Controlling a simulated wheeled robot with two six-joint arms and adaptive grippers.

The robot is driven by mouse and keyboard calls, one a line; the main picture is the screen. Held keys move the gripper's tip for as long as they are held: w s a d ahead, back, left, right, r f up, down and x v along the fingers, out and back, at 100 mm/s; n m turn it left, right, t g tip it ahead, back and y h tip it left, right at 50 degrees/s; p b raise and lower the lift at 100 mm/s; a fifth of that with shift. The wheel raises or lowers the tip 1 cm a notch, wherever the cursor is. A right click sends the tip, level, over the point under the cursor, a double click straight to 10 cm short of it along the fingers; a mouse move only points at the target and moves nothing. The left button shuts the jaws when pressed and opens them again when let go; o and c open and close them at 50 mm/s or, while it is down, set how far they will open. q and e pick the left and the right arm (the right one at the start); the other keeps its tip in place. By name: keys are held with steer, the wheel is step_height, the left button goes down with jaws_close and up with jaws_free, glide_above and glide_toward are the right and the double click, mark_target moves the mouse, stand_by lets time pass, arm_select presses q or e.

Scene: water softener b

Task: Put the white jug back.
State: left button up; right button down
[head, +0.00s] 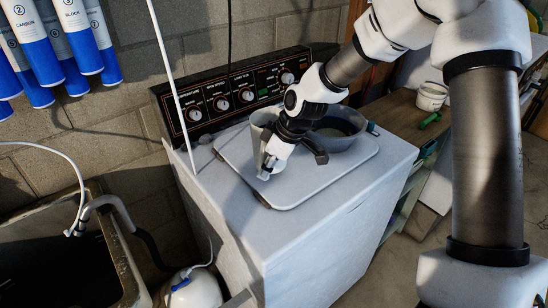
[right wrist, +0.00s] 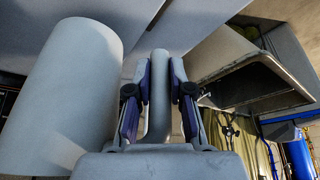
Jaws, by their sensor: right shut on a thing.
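The white jug (head: 262,118) is at the left rear of the washer's lid, partly hidden behind my right gripper (head: 268,167). In the right wrist view, the jug's pale, rounded body (right wrist: 72,95) fills the left side. Its upright handle (right wrist: 158,105) stands between the two fingers of my right gripper (right wrist: 160,72), which is shut on it. I cannot tell whether the jug's base touches the lid. My left gripper is not in view.
A grey round basin (head: 345,126) sits right of the jug on the washer lid (head: 325,180), partly behind my arm. A control panel (head: 235,92) rises behind. A sink (head: 122,262) is at left. A white bucket (head: 432,96) stands on the right-hand bench. The lid's front is clear.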

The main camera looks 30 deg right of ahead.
steer(key=f, duration=0.1)
steer(key=w+d+f, duration=0.1)
steer(key=d+f+p, duration=0.1)
steer(key=shift+w+f, duration=0.3)
steer(key=shift+w, duration=0.05)
steer(key=shift+w+d+f, duration=0.1)
steer(key=shift+d+f, duration=0.05)
steer(key=shift+d, duration=0.05)
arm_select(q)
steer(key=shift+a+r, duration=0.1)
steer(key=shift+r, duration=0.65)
arm_select(e)
steer(key=shift+f, duration=0.1)
steer(key=c, duration=1.5)
jaws_free()
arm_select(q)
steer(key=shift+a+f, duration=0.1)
arm_select(e)
steer(key=o, duration=0.5)
steer(key=shift+a, duration=0.15)
steer(key=shift+c, duration=0.2)
